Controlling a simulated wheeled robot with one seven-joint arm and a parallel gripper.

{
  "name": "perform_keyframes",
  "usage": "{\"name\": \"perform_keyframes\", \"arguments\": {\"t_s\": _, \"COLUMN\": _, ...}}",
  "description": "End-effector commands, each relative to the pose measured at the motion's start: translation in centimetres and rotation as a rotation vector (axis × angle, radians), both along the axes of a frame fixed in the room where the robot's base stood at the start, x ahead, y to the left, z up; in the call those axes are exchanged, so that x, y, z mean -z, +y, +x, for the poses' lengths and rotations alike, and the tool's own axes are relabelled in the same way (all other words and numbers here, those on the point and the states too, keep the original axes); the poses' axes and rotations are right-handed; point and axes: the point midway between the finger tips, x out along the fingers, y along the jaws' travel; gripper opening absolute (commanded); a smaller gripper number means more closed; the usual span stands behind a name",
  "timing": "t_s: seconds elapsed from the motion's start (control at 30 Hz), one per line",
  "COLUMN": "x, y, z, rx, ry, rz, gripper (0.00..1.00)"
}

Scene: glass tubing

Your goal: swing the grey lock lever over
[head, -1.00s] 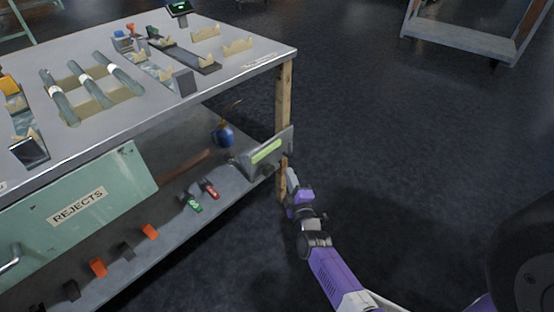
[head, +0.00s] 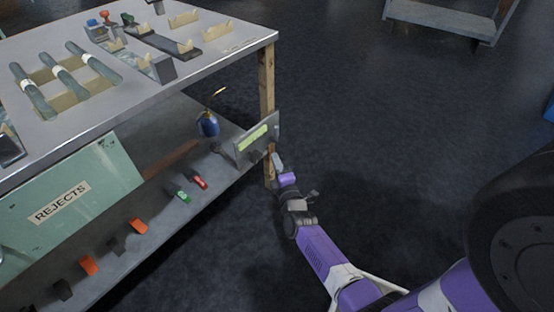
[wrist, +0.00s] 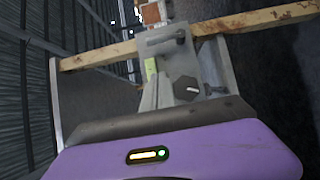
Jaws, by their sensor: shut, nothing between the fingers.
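A grey upright panel (head: 270,130) with a yellow-green strip (head: 252,138) stands at the right end of the lower shelf, beside the wooden table leg. In the wrist view the grey plate (wrist: 212,62) carries a dark grey bar (wrist: 165,41) with a round end, which looks like the lock lever. A dark six-sided knob (wrist: 187,88) sits nearer to me. In the head view the lever is too small to tell apart. My gripper (head: 277,160) is at the panel's right side, close to it. Its fingers (wrist: 156,93) are shut and empty; whether they touch the lever I cannot tell.
A wooden leg (head: 266,85) rises right behind the panel. The lower shelf holds a blue oil can (head: 208,124), a green clip (head: 183,196) and a red clip (head: 200,182). A green REJECTS panel (head: 70,200) hangs in front. The floor (head: 390,130) to the right is clear.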

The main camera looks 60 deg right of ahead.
Motion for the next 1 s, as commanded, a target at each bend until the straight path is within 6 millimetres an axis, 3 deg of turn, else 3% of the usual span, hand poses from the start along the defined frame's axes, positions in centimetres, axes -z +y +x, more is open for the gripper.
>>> {"name": "perform_keyframes", "arguments": {"t_s": 0.37, "x": 0.4, "y": -5.7, "z": 5.1, "rx": 0.002, "ry": -0.003, "rz": -0.002, "gripper": 0.00}}
{"name": "perform_keyframes", "arguments": {"t_s": 0.63, "x": 0.4, "y": -8.6, "z": 4.9, "rx": 0.004, "ry": -0.001, "rz": -0.001, "gripper": 0.00}}
{"name": "perform_keyframes", "arguments": {"t_s": 1.0, "x": 0.0, "y": -9.6, "z": 4.9, "rx": 0.001, "ry": 0.001, "rz": 0.001, "gripper": 0.00}}
